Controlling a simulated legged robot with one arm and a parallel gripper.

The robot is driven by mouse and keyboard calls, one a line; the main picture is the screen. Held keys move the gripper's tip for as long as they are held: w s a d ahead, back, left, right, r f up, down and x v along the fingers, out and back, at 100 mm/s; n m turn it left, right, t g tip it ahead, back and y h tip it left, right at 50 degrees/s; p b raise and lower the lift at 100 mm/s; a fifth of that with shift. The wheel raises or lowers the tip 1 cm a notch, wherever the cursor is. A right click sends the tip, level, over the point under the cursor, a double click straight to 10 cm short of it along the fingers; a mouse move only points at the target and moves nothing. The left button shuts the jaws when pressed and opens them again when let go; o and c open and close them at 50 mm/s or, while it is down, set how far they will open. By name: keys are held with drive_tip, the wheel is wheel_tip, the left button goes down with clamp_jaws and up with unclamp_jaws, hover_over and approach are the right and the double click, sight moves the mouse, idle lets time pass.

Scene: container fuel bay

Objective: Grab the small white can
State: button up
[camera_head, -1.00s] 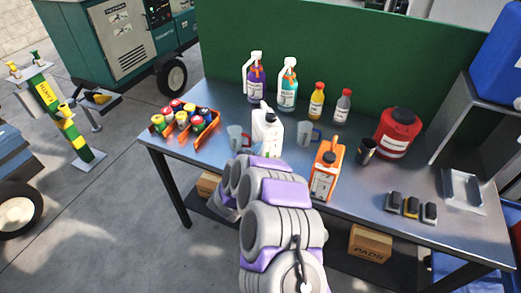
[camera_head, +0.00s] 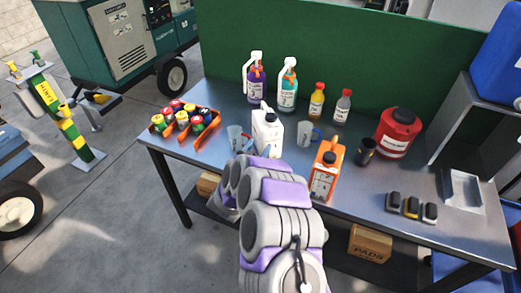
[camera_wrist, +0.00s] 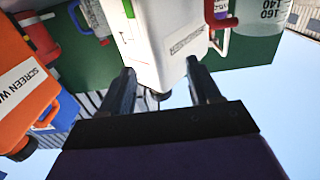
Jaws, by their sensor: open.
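The small white can (camera_head: 267,130) stands upright on the metal workbench, left of the orange jug, with a dark cap. In the wrist view, which is upside down, the white can (camera_wrist: 165,35) fills the top middle, its cap pointing down. My gripper (camera_wrist: 160,68) is open, with one dark finger on each side of the can's cap end. I cannot tell whether either finger touches it.
An orange jug (camera_head: 327,171) stands close on the right. Clear measuring cups stand on both sides, one on the left (camera_head: 236,138) and one on the right (camera_head: 305,133). Spray bottles (camera_head: 287,90) stand behind. An orange tray of small cans (camera_head: 205,138) lies further left.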

drive_tip(key=o, duration=0.7)
drive_tip(key=shift+c, duration=0.2)
drive_tip(key=shift+s, duration=0.1)
